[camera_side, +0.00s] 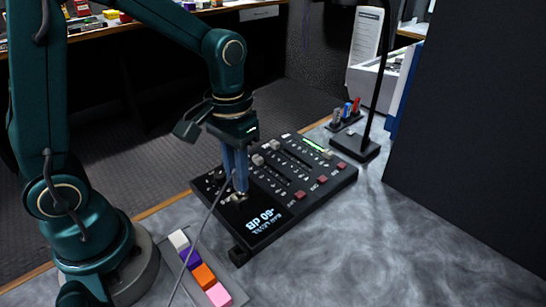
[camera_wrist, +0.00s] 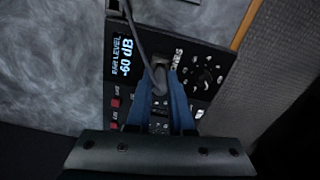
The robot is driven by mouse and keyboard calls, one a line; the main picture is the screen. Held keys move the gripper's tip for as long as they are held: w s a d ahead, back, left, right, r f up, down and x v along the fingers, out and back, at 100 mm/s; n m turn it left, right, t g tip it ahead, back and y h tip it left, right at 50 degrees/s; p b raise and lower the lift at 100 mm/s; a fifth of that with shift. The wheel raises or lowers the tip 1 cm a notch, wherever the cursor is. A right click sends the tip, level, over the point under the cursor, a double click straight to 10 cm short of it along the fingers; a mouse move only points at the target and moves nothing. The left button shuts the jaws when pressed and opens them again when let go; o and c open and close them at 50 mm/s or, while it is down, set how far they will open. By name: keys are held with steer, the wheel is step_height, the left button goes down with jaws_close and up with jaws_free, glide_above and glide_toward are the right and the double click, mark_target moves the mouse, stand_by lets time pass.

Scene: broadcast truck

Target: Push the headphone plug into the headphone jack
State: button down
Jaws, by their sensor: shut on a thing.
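In the side view my gripper (camera_side: 238,188) points down, its blue fingers over the near left part of a black audio mixer (camera_side: 320,184). In the wrist view my gripper (camera_wrist: 161,90) is shut on the dark headphone plug (camera_wrist: 159,80), and its cable (camera_wrist: 138,35) runs up and away. In the side view the cable (camera_side: 200,236) hangs from the fingers down to the lower left. The plug's tip and the headphone jack are hidden by the fingers and plug, so I cannot tell whether the tip is in the jack.
The mixer has a lit level display (camera_side: 264,220), faders and red buttons. A tray with coloured blocks (camera_side: 204,274) lies at the near left. A black lamp stand (camera_side: 366,148) and a small holder with coloured items (camera_side: 346,114) stand behind. The grey tabletop at right is clear.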

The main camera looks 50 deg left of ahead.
steer(key=shift+f, duration=1.05)
steer(key=c, duration=0.7)
jaws_free()
steer(key=shift+r, duration=2.6)
steer(key=shift+s+d+r+m+t, duration=0.1)
steer(key=shift+s+r+m+t, duration=0.2)
steer(key=shift+s+r+t, duration=0.85)
steer(key=shift+s+d+r+m+t, duration=0.1)
steer(key=shift+s+r+m+t, duration=0.4)
steer(key=shift+s, duration=1)
steer(key=shift+s+d+r+m+t, duration=0.1)
steer(key=shift+s+r+t, duration=0.85)
steer(key=shift+s+t, duration=0.3)
